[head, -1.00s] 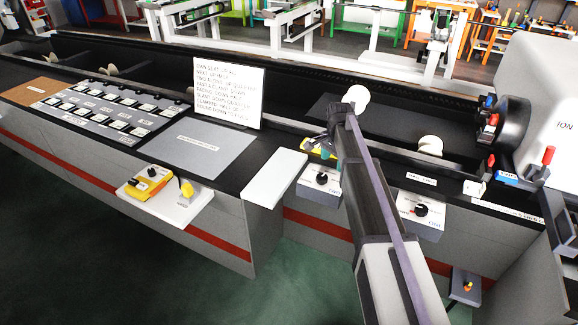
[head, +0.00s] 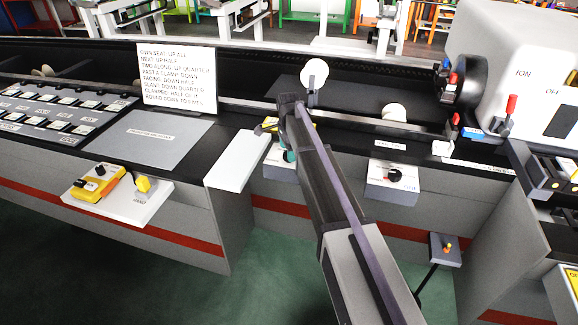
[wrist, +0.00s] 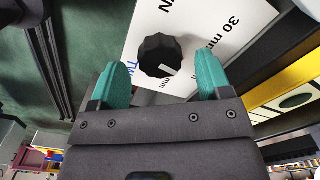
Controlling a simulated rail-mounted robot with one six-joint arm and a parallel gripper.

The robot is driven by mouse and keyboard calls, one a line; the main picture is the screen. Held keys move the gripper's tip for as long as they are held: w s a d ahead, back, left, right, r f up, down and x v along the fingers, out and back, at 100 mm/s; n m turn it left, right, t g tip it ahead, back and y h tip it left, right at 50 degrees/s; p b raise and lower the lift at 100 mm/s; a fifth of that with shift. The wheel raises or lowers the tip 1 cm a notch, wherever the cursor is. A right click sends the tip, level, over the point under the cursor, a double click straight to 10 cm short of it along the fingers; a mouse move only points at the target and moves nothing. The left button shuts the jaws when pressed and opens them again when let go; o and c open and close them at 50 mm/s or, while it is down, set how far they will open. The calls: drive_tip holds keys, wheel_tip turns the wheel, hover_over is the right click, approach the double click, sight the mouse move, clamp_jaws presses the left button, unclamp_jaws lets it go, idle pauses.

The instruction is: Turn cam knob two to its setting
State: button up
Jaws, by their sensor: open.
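The cam knob (wrist: 158,55) is black and faceted, with a white pointer mark toward the lower right in the wrist view. It sits on a white plate (wrist: 206,22) with "30 mm" and partly hidden blue letters beginning "TW". My gripper (wrist: 160,62) is open, its teal fingertips on either side of the knob's lower part; I cannot tell whether they touch it. In the head view my arm and gripper (head: 288,156) hide this knob and cover much of its box (head: 274,157).
Another knob box (head: 392,190) stands to the right. A white sign (head: 177,78) with setting notes stands behind the panel. A white ledge (head: 238,160) is left of my gripper. A yellow pendant (head: 96,184) lies on a shelf (head: 125,212). A small pedestal (head: 445,250) stands lower right.

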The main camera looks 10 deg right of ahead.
wheel_tip(320, 180, down, 2)
drive_tip(key=shift+b, duration=0.3)
drive_tip(key=shift+r, duration=0.1)
drive_tip(key=shift+c, duration=0.4)
drive_tip(key=c, duration=0.8)
drive_tip(key=shift+c, duration=0.2)
